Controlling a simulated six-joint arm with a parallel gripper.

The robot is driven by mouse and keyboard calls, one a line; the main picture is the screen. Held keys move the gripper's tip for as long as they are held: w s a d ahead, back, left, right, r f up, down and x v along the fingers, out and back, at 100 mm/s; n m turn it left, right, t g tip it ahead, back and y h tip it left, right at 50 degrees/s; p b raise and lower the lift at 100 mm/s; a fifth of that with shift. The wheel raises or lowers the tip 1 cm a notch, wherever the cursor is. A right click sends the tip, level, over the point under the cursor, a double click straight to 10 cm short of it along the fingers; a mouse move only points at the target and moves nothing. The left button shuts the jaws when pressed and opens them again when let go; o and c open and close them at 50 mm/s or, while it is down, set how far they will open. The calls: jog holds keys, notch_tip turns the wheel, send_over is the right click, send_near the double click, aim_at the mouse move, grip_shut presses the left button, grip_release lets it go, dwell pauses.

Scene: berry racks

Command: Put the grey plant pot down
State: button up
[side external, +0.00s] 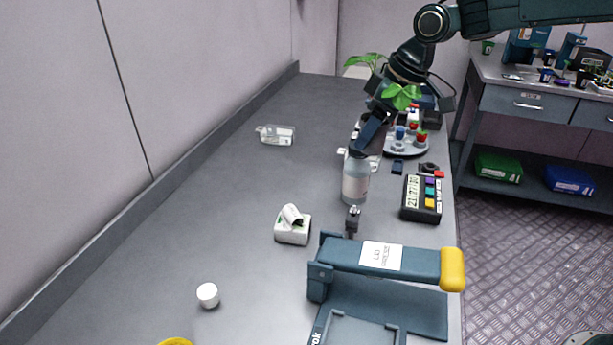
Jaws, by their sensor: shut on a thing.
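My gripper (368,138) is tilted downward over the far half of the grey bench, by its right side. Green leaves (401,96) show in front of my gripper, and more leaves (364,61) show to its upper left. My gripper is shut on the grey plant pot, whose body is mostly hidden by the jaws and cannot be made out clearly. The lower dark finger ends in line with the top of a pale labelled bottle (355,184). I cannot tell whether the finger touches it or is only in front of it.
A round rack with berries (403,149) and a keypad device (422,198) stand on the right. A lid press (380,257) fills the near right. A white box (292,230), white cup (207,295) and clear tub (277,135) are on the left. Bench between them is clear.

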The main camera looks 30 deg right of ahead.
jog(key=s+d+r+m, duration=0.1)
jog(key=s+d, duration=0.2)
jog(key=s, duration=0.6)
jog(key=shift+d+h, duration=0.3)
jog(key=shift+w, duration=0.1)
notch_tip(320, 180, down, 20)
dwell(0.7)
jog(key=shift+f, duration=0.1)
jog(key=o, duration=1)
jog(key=v, duration=1.2)
